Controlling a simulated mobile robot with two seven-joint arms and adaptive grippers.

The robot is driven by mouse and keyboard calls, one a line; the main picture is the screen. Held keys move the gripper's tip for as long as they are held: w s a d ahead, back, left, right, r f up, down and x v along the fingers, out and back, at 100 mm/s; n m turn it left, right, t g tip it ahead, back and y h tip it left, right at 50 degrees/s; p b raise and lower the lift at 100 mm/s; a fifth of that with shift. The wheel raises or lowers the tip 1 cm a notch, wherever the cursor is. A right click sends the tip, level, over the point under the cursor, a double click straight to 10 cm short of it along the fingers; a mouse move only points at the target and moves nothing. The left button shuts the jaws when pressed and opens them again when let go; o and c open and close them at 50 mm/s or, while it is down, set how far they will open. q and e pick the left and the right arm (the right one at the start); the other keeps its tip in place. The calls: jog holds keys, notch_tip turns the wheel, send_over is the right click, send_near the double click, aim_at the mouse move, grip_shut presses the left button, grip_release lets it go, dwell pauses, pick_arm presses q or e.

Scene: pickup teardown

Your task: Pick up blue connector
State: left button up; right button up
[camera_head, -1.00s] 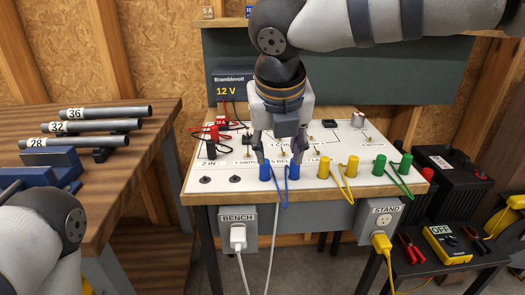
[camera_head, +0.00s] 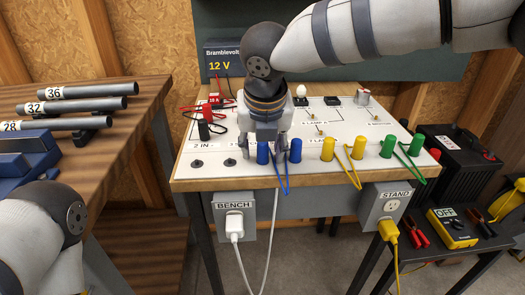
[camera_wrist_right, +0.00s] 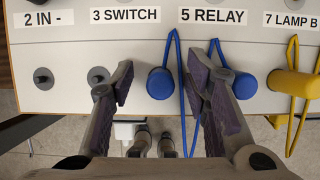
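The blue connector (camera_head: 263,153) is an upright blue plug near the front edge of a white panel. A second blue plug (camera_head: 295,151) stands to its right, with a blue wire looping down. My right gripper (camera_head: 265,143) points down over the left blue plug. In the right wrist view the gripper (camera_wrist_right: 168,75) is open. Its fingers straddle the left blue plug (camera_wrist_right: 160,83) with gaps on both sides. The right finger lies between the two blue plugs and partly covers the wire and the second plug (camera_wrist_right: 245,86). My left gripper is out of view.
Yellow plugs (camera_head: 328,148) and green plugs (camera_head: 388,147) with wire loops stand to the right. Empty dark sockets (camera_head: 197,163) lie to the left. A 12 V supply (camera_head: 224,63) and red and black clips (camera_head: 218,111) are behind. Pipes (camera_head: 79,105) lie on the left bench.

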jog(key=shift+r, duration=0.15)
grip_shut()
jog(key=shift+r, duration=0.25)
notch_tip(320, 180, up, 3)
jog(key=shift+f, duration=0.1)
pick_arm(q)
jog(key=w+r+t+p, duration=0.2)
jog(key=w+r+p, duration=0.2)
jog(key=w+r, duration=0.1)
pick_arm(e)
jog(key=s+r, duration=0.9)
jog(key=s, duration=0.5)
jog(key=shift+a+r, duration=0.4)
jog(key=shift+a, duration=0.05)
